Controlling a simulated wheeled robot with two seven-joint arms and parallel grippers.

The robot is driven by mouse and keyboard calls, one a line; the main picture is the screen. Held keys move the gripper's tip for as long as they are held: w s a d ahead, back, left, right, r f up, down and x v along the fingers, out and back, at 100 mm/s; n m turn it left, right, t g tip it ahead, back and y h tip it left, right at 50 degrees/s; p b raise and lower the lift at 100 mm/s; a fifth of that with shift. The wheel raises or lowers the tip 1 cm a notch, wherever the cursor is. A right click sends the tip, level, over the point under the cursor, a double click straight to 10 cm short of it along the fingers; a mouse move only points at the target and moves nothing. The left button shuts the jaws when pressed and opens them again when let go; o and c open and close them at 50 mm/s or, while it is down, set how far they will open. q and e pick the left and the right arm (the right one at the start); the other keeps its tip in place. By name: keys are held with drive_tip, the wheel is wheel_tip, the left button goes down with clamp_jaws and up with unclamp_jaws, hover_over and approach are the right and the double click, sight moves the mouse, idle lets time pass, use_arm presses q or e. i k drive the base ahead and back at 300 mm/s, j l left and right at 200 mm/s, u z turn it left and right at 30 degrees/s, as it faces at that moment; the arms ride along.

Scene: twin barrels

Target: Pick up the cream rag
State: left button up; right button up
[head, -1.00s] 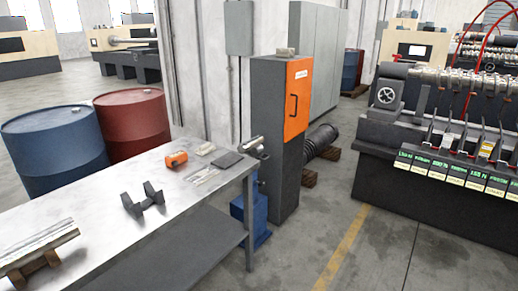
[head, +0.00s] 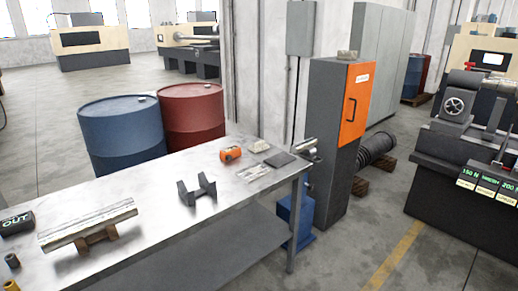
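A small cream, folded-looking piece (head: 259,146) lies flat near the far right end of the metal workbench (head: 150,185); it may be the cream rag, but it is too small to be sure. A beige-grey folded lump (head: 347,55) also sits on top of the grey cabinet with the orange door, and could be cloth too. Neither of my grippers is in view.
An orange tool (head: 231,154), a dark grey pad (head: 279,159) and a dark V-shaped block (head: 197,190) lie on the bench. The grey cabinet (head: 331,140) stands beyond its right end. Blue (head: 121,131) and red (head: 192,118) barrels stand behind. Floor at the lower right is clear.

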sight(258, 147)
drive_tip(key=u, duration=0.6)
drive_tip(key=i+l+u, duration=0.25)
drive_tip(key=l+u, duration=0.25)
drive_tip(key=i+l+u, duration=0.2)
drive_tip(key=l, duration=0.15)
drive_tip(key=l+u, duration=0.25)
drive_tip(key=i+l, duration=0.15)
drive_tip(key=l, duration=0.25)
drive_tip(key=i+l+u, duration=0.1)
drive_tip(key=l, duration=0.35)
drive_tip(key=i+l, duration=0.2)
drive_tip(key=l, duration=0.2)
drive_tip(key=i+l, duration=0.1)
drive_tip(key=l, duration=0.35)
drive_tip(key=i+l+u, duration=0.1)
drive_tip(key=l, duration=0.3)
drive_tip(key=i+l, duration=0.2)
drive_tip(key=l, duration=0.25)
drive_tip(key=i+l+u, duration=0.1)
drive_tip(key=l, duration=0.35)
